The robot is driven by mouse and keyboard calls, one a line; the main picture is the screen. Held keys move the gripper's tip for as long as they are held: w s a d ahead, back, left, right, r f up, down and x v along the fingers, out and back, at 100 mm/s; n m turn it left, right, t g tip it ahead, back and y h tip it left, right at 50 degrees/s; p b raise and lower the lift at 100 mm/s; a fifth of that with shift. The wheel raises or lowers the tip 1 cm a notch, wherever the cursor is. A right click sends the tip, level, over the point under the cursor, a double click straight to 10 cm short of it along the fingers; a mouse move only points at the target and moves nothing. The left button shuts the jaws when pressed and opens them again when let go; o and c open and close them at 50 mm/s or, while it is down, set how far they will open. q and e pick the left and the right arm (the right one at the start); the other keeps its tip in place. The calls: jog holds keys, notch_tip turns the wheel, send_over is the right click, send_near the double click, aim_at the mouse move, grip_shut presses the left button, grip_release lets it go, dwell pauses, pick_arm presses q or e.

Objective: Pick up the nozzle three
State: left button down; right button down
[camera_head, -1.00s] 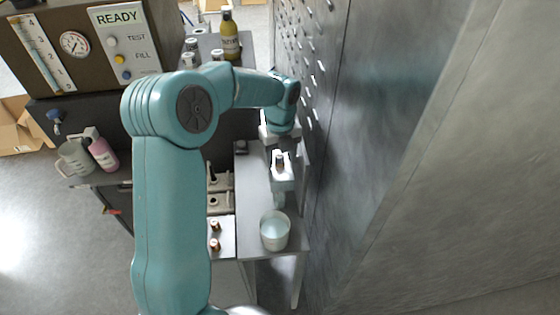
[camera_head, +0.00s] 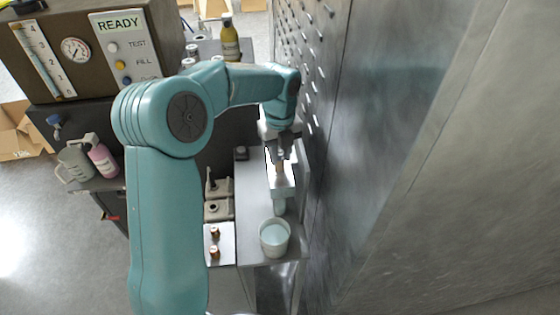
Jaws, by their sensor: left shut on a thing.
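My left gripper (camera_head: 281,158) reaches down over the grey bench beside the metal wall. It is shut on a small brass-coloured nozzle (camera_head: 280,168), which is partly hidden between the fingers. I cannot read a number on it. The white part around and below the fingers is too small to tell apart clearly. Two similar brass-coloured nozzles, an upper one (camera_head: 215,232) and a lower one (camera_head: 214,252), stand on a white plate (camera_head: 227,240) to the left. My right gripper is not in view.
A white cup (camera_head: 274,238) with pale liquid stands just in front of the gripper on the bench (camera_head: 251,190). Beige fixtures (camera_head: 218,208) stand to its left. The perforated metal wall (camera_head: 350,110) is close on the right. A pink bottle (camera_head: 103,160) and grey jug (camera_head: 74,163) stand far left.

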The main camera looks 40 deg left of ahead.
aim_at(280, 153)
pick_arm(q)
notch_tip(280, 153, up, 16)
jog(key=p, duration=0.1)
jog(key=shift+r, duration=0.25)
dwell(0.7)
